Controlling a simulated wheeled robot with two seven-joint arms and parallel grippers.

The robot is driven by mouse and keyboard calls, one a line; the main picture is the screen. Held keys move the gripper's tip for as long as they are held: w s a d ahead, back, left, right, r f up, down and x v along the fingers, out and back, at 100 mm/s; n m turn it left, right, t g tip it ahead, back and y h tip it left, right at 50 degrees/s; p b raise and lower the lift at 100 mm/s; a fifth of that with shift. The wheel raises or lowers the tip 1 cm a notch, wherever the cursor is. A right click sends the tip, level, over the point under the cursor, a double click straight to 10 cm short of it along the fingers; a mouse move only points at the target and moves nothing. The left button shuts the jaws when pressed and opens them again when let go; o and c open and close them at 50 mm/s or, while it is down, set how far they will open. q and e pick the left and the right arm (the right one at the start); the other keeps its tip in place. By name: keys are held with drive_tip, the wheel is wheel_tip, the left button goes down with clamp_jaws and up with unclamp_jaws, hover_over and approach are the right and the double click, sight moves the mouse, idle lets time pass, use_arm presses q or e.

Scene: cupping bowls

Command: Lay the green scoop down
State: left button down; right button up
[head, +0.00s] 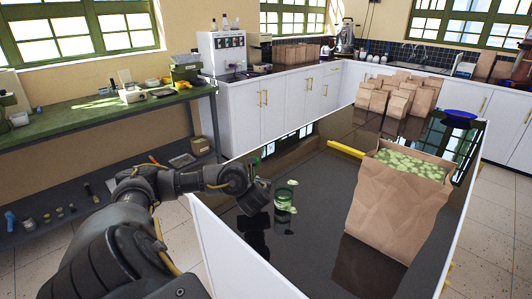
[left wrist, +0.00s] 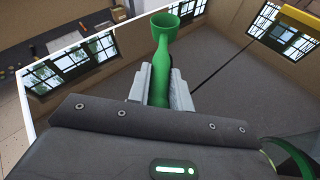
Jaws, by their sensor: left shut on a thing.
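The green scoop (left wrist: 165,30) is in my left gripper (left wrist: 161,82), with its handle between the two grey jaws. Its cup end points away past the fingertips in the left wrist view. In the head view my left gripper (head: 252,182) is above the left part of the dark counter top (head: 310,165), and only a small green part of the scoop (head: 255,164) shows. The scoop appears held above the surface, but the gap is hard to judge. My right gripper is not in view.
A green-tinted glass (head: 284,203) with pale contents stands just right of my left gripper. A large open paper bag (head: 390,205) of pale green beans stands at right. A yellow bar (head: 345,149), small bags (head: 400,95) and a blue bowl (head: 459,117) lie farther back.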

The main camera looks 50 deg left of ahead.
use_arm(q)
drive_tip(key=shift+f, duration=0.3)
drive_tip(key=c, duration=1.2)
unclamp_jaws()
drive_tip(key=shift+d, duration=0.1)
drive_tip(key=shift+o, duration=0.2)
drive_tip(key=p+v, duration=0.4)
drive_tip(key=v, duration=0.1)
drive_tip(key=shift+s+d+r+p, duration=0.15)
drive_tip(key=shift+r+p, duration=0.15)
drive_tip(key=shift+r, duration=0.05)
drive_tip(key=p+v, duration=0.1)
drive_tip(key=v, duration=0.3)
drive_tip(key=shift+s+d+r, duration=0.15)
drive_tip(key=shift+s+d, duration=0.2)
drive_tip(key=shift+d, duration=0.1)
